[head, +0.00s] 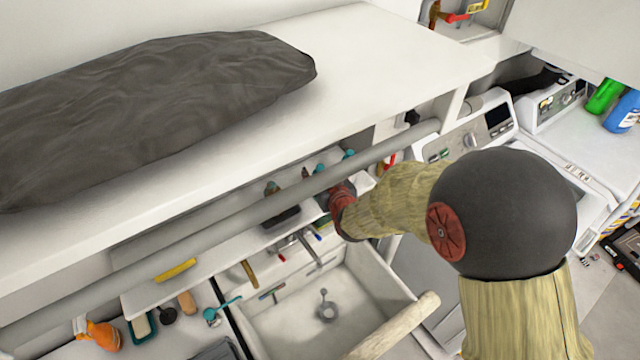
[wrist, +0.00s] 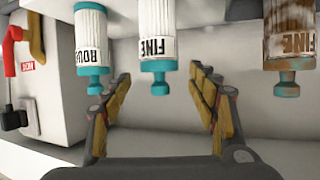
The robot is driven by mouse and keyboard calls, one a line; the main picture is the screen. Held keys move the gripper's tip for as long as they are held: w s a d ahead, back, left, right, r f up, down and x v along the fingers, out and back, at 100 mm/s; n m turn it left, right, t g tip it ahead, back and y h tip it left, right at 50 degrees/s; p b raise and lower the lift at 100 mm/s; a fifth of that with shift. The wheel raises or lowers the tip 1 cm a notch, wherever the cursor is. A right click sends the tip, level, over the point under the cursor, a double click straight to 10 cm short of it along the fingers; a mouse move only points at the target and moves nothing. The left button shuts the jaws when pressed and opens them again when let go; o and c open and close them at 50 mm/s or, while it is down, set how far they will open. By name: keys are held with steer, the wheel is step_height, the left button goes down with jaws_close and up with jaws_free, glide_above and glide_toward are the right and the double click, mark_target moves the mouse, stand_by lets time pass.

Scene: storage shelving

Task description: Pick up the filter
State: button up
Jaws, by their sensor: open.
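The left white filter (wrist: 91,45) has a label starting "ROU". The middle white filter (wrist: 157,45) reads "FINE". The right filter (wrist: 290,35) is brown and stained and also reads "FINE". My gripper (wrist: 160,88) is open and empty, with the middle filter's lower end between and beyond its fingertips, not visibly touched. In the head view, small teal-ended items (head: 348,154) show by the shelf behind the pole, and my fingers are mostly hidden there.
A grey pole (head: 230,212) runs across in front of the shelf under the white counter (head: 385,40). A sink (head: 290,320) lies below. A white box with a red lever (wrist: 10,55) stands at left in the wrist view. Washing machines stand at right.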

steer(key=shift+x, duration=1.05)
steer(key=shift+c, duration=1.3)
jaws_close()
